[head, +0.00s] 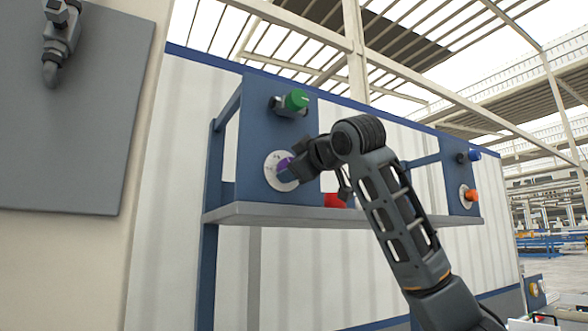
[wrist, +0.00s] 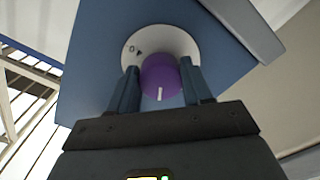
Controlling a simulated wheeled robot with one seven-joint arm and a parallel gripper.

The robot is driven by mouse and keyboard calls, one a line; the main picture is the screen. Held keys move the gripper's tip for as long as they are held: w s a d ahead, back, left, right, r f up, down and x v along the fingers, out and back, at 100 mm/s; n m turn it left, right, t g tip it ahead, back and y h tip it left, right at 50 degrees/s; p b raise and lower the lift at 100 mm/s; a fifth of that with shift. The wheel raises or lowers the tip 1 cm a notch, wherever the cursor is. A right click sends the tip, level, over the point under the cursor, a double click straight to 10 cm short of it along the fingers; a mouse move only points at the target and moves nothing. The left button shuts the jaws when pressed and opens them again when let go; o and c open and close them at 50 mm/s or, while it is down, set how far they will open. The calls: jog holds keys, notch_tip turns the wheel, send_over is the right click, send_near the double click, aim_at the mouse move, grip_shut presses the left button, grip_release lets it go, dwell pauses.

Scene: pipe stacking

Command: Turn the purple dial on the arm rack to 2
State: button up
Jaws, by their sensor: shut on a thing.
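The purple dial (wrist: 160,80) sits on a round white plate (wrist: 157,41) on the blue panel of the arm rack (head: 257,120). In the wrist view a white mark on the dial points down toward my gripper. A "0" and a small black triangle show on the plate's upper left; other markings are hidden. My gripper (wrist: 161,86) has one finger on each side of the dial and is shut on it. In the head view the dial (head: 284,164) is partly covered by my gripper (head: 291,172).
A green knob (head: 297,100) is above the dial on the same panel. A grey shelf (head: 260,212) runs below it, with a red thing (head: 334,200) partly behind my arm. A second panel at right has an orange knob (head: 472,195) and a blue knob (head: 474,155).

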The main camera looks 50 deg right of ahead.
jog(key=o, duration=1)
jog(key=shift+o, duration=0.2)
jog(key=b+v, duration=0.2)
jog(key=v, duration=0.5)
jog(key=shift+s, duration=0.4)
jog(key=shift+a, duration=0.15)
